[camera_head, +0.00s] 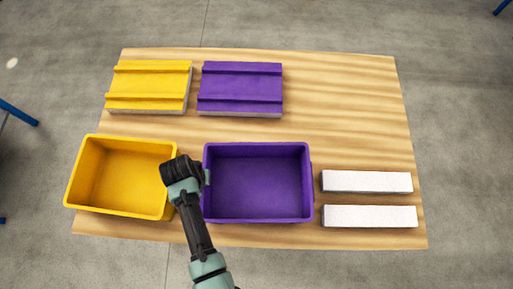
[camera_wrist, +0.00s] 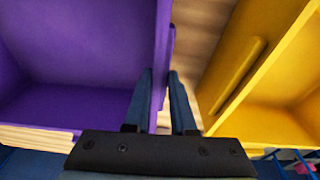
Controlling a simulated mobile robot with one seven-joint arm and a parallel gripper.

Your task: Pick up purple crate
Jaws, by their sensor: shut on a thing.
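The purple crate (camera_head: 258,183) is open-topped and empty, at the front middle of the wooden table. In the wrist view the purple crate (camera_wrist: 80,60) fills the left side. My gripper (camera_head: 207,178) is at the crate's left side in the head view. In the wrist view my gripper (camera_wrist: 163,85) points along the gap between the crates, its fingers close together at the purple wall and shut on it. One finger lies against the inside of that wall and the other is on the outer side. In the head view the fingertips are largely hidden by the wrist.
An empty yellow crate (camera_head: 118,178) stands just left of my gripper, with a narrow gap. A yellow panel (camera_head: 148,87) and a purple panel (camera_head: 240,88) lie behind. Two white bars (camera_head: 366,182) lie to the right. The table's (camera_head: 345,110) back right is clear.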

